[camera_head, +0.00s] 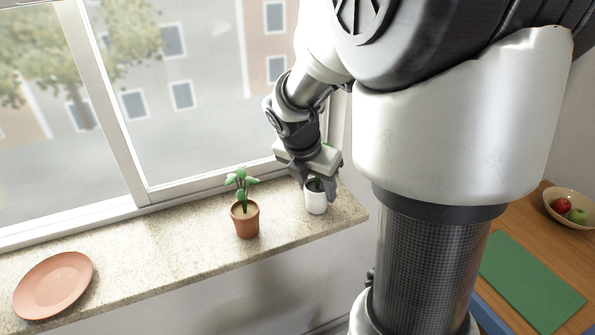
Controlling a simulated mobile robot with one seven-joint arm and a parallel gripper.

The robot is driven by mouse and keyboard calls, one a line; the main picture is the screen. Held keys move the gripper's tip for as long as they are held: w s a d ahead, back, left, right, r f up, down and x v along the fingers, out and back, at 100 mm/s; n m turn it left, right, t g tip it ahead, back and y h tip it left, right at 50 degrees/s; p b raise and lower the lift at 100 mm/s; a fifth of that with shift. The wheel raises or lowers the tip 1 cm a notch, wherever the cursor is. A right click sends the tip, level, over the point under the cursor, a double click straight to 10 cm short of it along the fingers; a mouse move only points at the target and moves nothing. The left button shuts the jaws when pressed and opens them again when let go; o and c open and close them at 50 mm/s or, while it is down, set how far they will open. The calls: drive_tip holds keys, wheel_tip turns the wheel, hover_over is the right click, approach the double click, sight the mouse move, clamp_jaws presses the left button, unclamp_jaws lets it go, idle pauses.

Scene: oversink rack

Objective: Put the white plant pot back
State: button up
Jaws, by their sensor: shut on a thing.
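The white plant pot (316,203) is at the right end of the speckled window sill (180,251), close to the sill's right edge. It looks upright, with a little green plant showing at its top. My gripper (317,190) comes down from above and is shut on the white pot at its upper part. The fingers and wrist hide much of the plant. I cannot tell whether the pot's base touches the sill.
A terracotta pot (246,221) with a green plant stands on the sill to the left of my gripper. An orange plate (53,285) lies far left. The window frame (215,178) runs behind. At right, a wooden table holds a fruit bowl (556,217) and green mat (530,283).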

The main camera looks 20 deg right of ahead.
drive_tip(key=shift+f, duration=0.15)
drive_tip(key=o, duration=1.2)
drive_tip(key=shift+c, duration=0.2)
drive_tip(key=p+v, duration=0.2)
drive_tip(key=v, duration=0.9)
drive_tip(key=s+a+r+m+t+y, duration=0.1)
drive_tip(key=s+a+r+m, duration=0.1)
drive_tip(key=s+a+m, duration=0.2)
drive_tip(key=s+a+r+m+t+y, duration=0.2)
drive_tip(key=s+a+m, duration=0.3)
drive_tip(key=m, duration=1.5)
drive_tip(key=s, duration=0.5)
drive_tip(key=shift+s+m+y, duration=0.2)
drive_tip(key=shift+m+y, duration=0.1)
drive_tip(key=shift+m, duration=0.1)
